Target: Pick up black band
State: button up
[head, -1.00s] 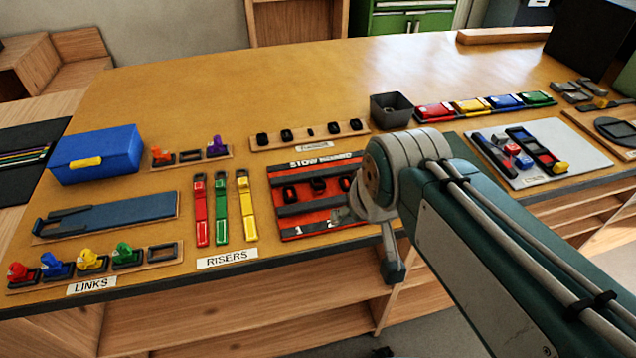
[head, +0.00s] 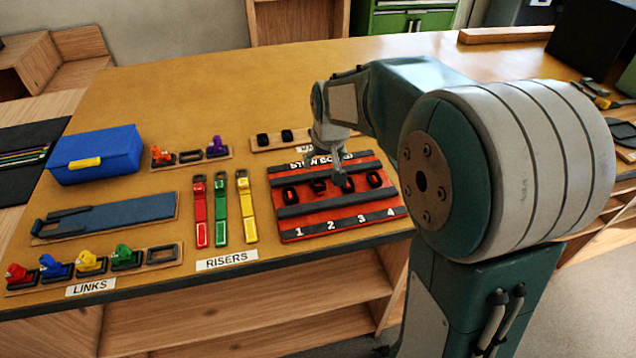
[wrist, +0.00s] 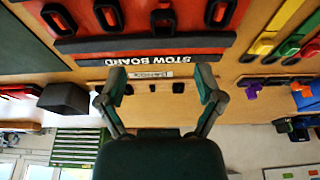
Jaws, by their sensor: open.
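Black bands stand in a row on the red stow board (head: 330,225), above the numbers 1 to 4; one of them is the leftmost band (head: 290,194). These bands also show at the top of the wrist view (wrist: 107,14). More small black bands (head: 262,140) sit on a wooden strip behind the board. My arm hides part of that strip in the head view; some of its bands show between my fingers in the wrist view (wrist: 178,87). My gripper (wrist: 161,88) is open and empty. In the head view it hangs over the back part of the stow board (head: 337,172).
Red, green and yellow risers (head: 221,210) lie left of the board. A blue box (head: 105,160) and a row of coloured links (head: 90,262) are farther left. My arm covers the right side of the table. The back left of the tabletop is clear.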

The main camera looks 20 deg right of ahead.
aim_at(318, 183)
jog(key=x, duration=0.9)
jog(key=shift+a+f, duration=0.15)
jog(key=shift+a, duration=0.15)
jog(key=c, duration=0.8)
jog(key=shift+c, duration=0.5)
